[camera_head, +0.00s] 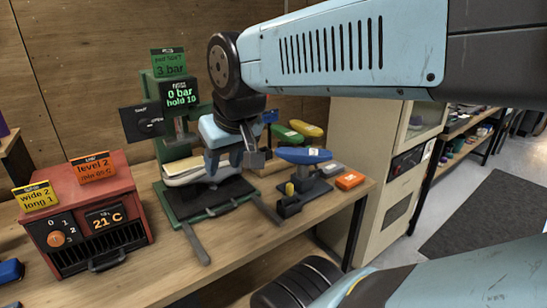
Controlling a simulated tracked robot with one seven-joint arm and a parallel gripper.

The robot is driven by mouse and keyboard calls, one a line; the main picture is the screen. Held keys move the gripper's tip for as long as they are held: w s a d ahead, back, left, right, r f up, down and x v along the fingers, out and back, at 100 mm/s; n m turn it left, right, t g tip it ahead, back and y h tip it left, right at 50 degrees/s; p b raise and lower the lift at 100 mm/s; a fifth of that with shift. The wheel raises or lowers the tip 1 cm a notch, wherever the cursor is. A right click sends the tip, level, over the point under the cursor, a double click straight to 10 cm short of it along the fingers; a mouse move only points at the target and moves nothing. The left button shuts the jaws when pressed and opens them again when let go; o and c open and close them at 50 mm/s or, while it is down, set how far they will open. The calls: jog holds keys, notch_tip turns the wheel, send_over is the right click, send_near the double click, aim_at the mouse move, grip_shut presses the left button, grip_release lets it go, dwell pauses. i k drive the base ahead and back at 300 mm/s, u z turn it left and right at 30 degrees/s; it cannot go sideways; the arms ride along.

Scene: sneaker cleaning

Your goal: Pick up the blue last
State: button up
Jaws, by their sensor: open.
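A second small blue shape (269,116) shows behind my wrist, too covered to name.
A green last (283,133) and a yellow one (306,129) stand behind the blue last. The green press (170,148) and a red heater (96,215) stand left. The bench front (165,275) is mostly clear.

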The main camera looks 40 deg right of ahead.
aim_at(303, 157)
jog(key=u, duration=0.9)
jog(key=k, duration=1.1)
jog(key=z, duration=1.1)
jog(key=i, duration=1)
jog(key=u, duration=0.05)
